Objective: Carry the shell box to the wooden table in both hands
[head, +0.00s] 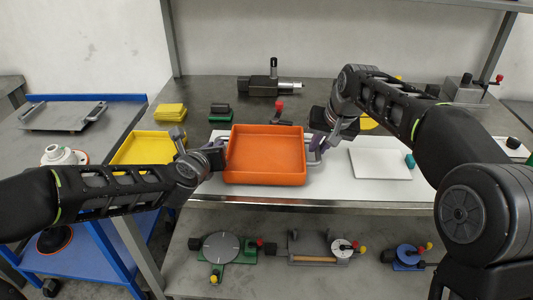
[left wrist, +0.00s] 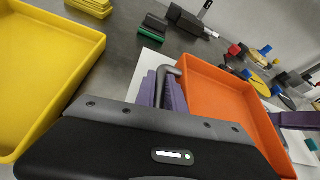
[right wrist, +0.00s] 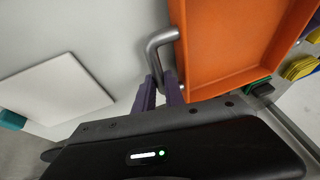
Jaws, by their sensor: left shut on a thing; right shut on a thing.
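The shell box (head: 265,178) is an empty orange open tray with a grey bar handle at each end. In the head view it sits level over a white sheet on the bench, and I cannot tell whether it touches it. My left gripper (head: 222,152) is shut on its left handle, seen in the left wrist view (left wrist: 168,72). My right gripper (head: 318,146) is shut on its right handle, seen in the right wrist view (right wrist: 158,42). The box (left wrist: 225,100) also fills part of both wrist views (right wrist: 235,75). No wooden table is recognisable in view.
A yellow tray (head: 135,150) stands close left of the shell box. A white plate (head: 380,163) lies to its right. A black tool (head: 262,86) stands behind. A blue cart (head: 75,178) with a grey top stands at left. The lower shelf holds several fixtures.

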